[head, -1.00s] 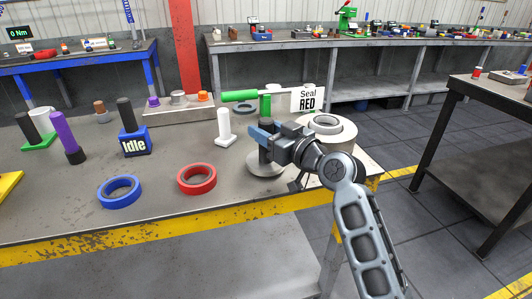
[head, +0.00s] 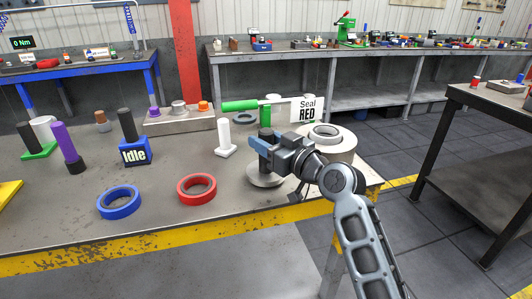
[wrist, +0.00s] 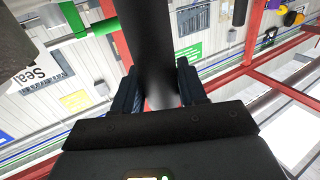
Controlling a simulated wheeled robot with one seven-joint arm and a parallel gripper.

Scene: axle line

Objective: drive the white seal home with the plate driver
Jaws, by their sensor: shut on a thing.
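The plate driver has a dark upright handle (head: 265,134) and a wide grey disc (head: 265,178) below. My gripper (head: 262,147) is shut on the handle, which also shows as a dark cylinder (wrist: 150,40) between the fingers in the wrist view. The disc is at or close to the bench top; I cannot tell whether it touches. A pale ring (head: 325,132), which looks like the white seal, lies on top of a broad pale round housing (head: 343,146) to the right, partly behind my arm. How deep it sits is not clear.
A red ring (head: 197,189) and a blue ring (head: 120,201) lie on the bench front. An "Idle" block (head: 135,151) stands left.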

